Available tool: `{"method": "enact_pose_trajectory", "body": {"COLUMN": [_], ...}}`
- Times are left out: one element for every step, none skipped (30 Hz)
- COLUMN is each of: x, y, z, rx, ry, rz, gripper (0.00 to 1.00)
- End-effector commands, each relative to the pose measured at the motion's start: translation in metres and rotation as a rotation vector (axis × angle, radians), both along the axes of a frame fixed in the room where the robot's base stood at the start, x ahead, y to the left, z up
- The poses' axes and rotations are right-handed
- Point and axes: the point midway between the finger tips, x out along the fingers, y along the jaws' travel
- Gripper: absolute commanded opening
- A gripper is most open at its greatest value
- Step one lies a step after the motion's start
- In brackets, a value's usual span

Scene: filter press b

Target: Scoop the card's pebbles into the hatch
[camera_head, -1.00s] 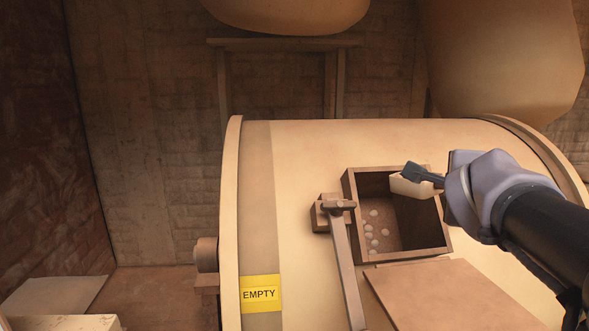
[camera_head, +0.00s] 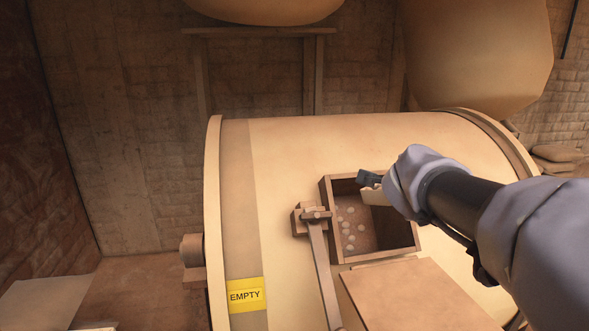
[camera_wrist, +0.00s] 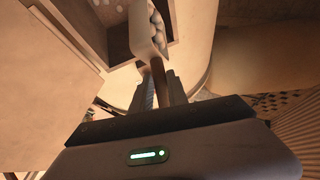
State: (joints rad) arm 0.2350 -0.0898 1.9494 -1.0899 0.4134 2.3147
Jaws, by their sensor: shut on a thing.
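The hatch (camera_head: 416,235) is a square, open-topped wooden box mouth in the top of the big cream drum (camera_head: 285,165). Several pale pebbles (camera_head: 348,226) lie inside on its floor, towards the left. My gripper (camera_head: 369,179) is over the hatch's far right part, shut on a pale scoop (camera_head: 373,196). In the wrist view my gripper (camera_wrist: 159,82) grips the scoop's brown handle, and the scoop (camera_wrist: 143,35) holds several whitish pebbles (camera_wrist: 157,22). The scoop is partly hidden by my wrist in the head view. A yellow card (camera_head: 246,295) reading EMPTY is on the drum's left band.
A lever with a block (camera_head: 312,222) stands close at the hatch's left side. A flat wooden lid (camera_head: 410,295) lies in front of the hatch. Rounded cream vessels (camera_head: 475,50) hang behind the drum. The drum top left of the lever is clear.

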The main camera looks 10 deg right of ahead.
Motion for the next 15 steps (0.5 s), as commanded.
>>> {"method": "enact_pose_trajectory", "body": {"x": [0.0011, 0.0017, 0.0025, 0.0031, 0.0038, 0.0045, 0.005, 0.0055, 0.0061, 0.0066, 0.0072, 0.0079, 0.0084, 0.0089, 0.0095], "y": [0.0003, 0.0004, 0.0006, 0.0008, 0.001, 0.0012, 0.0014, 0.0017, 0.0019, 0.0021, 0.0024, 0.0026, 0.0028, 0.0028, 0.0029], "z": [0.0063, 0.0068, 0.0073, 0.0076, 0.008, 0.0085, 0.0089, 0.0096, 0.0103, 0.0107, 0.011, 0.0115, 0.0122, 0.0127, 0.0132], "rx": [-0.005, -0.006, -0.009, -0.011, -0.014, -0.017, -0.019, -0.022, -0.026, -0.029, -0.031, -0.035, -0.038, -0.04, -0.042], "ry": [0.009, 0.015, 0.024, 0.03, 0.036, 0.045, 0.05, 0.056, 0.065, 0.071, 0.078, 0.086, 0.091, 0.097, 0.105], "rz": [0.001, 0.001, 0.0, 0.0, 0.001, 0.0, 0.001, 0.0, 0.0, 0.001, 0.001, 0.001, 0.002, 0.001, 0.0], "gripper": [0.0, 0.0, 0.0, 0.0, 0.0, 0.0, 0.0, 0.0, 0.0, 0.0, 0.0, 0.0, 0.0, 0.0, 0.0]}}
